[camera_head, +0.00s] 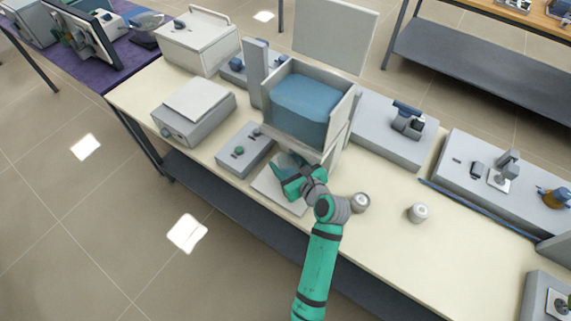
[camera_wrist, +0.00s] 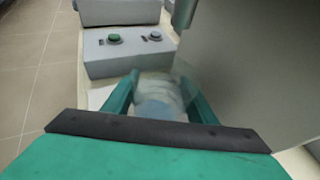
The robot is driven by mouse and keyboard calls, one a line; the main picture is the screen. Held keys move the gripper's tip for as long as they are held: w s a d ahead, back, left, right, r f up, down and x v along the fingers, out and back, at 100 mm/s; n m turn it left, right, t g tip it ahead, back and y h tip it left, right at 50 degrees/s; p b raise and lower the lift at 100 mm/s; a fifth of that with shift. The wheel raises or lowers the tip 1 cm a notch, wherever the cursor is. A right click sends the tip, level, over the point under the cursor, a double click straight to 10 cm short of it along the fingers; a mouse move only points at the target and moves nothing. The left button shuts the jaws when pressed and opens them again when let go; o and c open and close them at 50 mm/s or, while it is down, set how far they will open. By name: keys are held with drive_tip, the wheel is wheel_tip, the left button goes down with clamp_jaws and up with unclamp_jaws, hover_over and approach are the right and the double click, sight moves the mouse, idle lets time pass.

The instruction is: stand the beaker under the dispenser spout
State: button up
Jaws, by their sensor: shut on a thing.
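The clear glass beaker (camera_wrist: 158,90) is between the green fingers of my gripper (camera_wrist: 160,98), which is shut on it. In the head view my gripper (camera_head: 287,177) is low in front of the dispenser, a grey housing with a blue tank (camera_head: 304,98). The beaker there is mostly hidden by my gripper. A pale base plate (camera_head: 268,190) lies below and left of it. I cannot make out the spout in the head view. A dark grey piece (camera_wrist: 184,12) at the top of the wrist view may be part of it. I cannot tell whether the beaker touches the plate.
A grey box with two buttons (camera_head: 243,150) stands left of my gripper, and also shows in the wrist view (camera_wrist: 128,52). The dispenser's grey side (camera_wrist: 260,65) is close on the right.

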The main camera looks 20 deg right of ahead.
drive_tip(key=shift+f, duration=0.45)
drive_tip(key=shift+f, duration=0.1)
drive_tip(key=o, duration=1)
drive_tip(key=shift+s+d, duration=0.1)
drive_tip(key=shift+s, duration=0.1)
drive_tip(key=v, duration=1.1)
drive_tip(key=shift+s+r, duration=0.3)
